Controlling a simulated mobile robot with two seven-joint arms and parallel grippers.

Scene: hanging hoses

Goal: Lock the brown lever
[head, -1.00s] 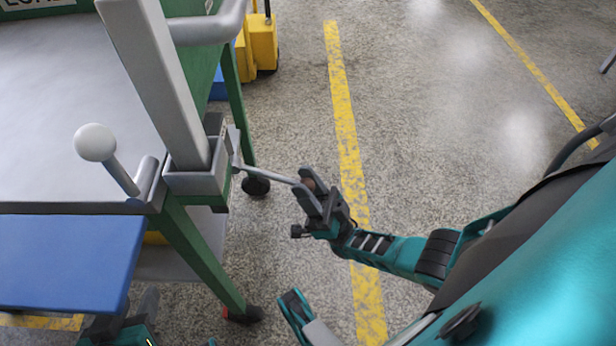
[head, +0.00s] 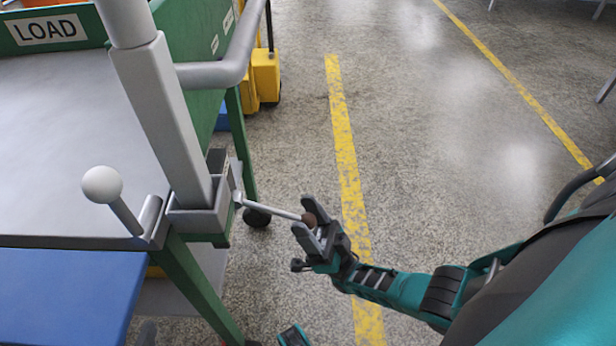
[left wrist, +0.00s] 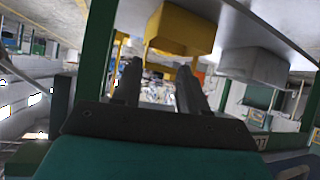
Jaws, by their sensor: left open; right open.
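The brown lever (head: 270,211) is a thin grey rod with a brown ball knob (head: 309,220). It sticks out to the right from the bracket at the cart's corner post, sloping slightly down. My right gripper (head: 303,214) is open, with its fingers on either side of the knob; whether they touch it I cannot tell. In the left wrist view the left gripper (left wrist: 159,66) is open and empty, below a cart shelf.
A lever with a white ball knob (head: 102,184) stands on the cart's edge beside a blue panel (head: 70,290). The grey post (head: 165,120) and handrail (head: 215,74) rise nearby. Yellow equipment (head: 265,75) stands behind. The floor (head: 440,180) to the right is clear.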

